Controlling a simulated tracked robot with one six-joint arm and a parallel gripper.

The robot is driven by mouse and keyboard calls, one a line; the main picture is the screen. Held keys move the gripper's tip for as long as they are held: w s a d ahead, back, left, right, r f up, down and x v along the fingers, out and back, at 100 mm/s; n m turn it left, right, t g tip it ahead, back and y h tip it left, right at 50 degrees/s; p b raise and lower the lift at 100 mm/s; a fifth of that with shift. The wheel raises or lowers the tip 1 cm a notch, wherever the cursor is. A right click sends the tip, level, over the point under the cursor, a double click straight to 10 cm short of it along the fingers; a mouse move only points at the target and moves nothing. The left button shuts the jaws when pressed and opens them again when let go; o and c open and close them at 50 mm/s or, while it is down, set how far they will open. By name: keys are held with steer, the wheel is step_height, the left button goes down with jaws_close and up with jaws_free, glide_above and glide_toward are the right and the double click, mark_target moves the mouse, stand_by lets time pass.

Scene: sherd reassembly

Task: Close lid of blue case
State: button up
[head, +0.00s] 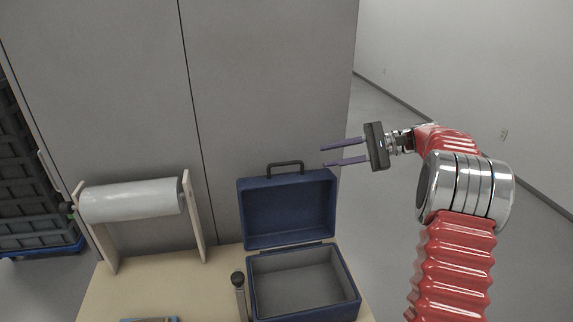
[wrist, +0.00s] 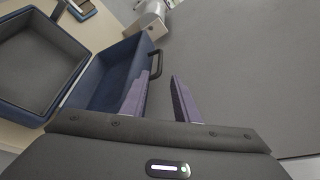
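The blue case (head: 303,284) stands open on the table, its grey-lined inside empty. Its lid (head: 288,211) stands up at the back, with a dark handle (head: 285,167) on the lid's top edge. In the wrist view the case (wrist: 38,62) is at the left, with the lid (wrist: 108,78) and the handle (wrist: 154,64) near my fingers. My gripper (head: 321,157) is open and empty, its two purple fingers pointing left, above and right of the lid in the head view. The fingers (wrist: 158,80) show apart in the wrist view. I see no contact with the handle.
A white roll on a wooden stand (head: 131,199) is left of the case. A dark-topped upright tool (head: 238,280) stands close to the case's left side. A grey partition (head: 270,80) rises behind the table (head: 190,285). Dark crates (head: 30,180) are at far left.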

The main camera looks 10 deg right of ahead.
mark_target(293, 163)
steer(key=x, duration=1.3)
steer(key=shift+a+f, duration=0.1)
steer(key=shift+a, duration=0.1)
steer(key=shift+c, duration=0.7)
jaws_close()
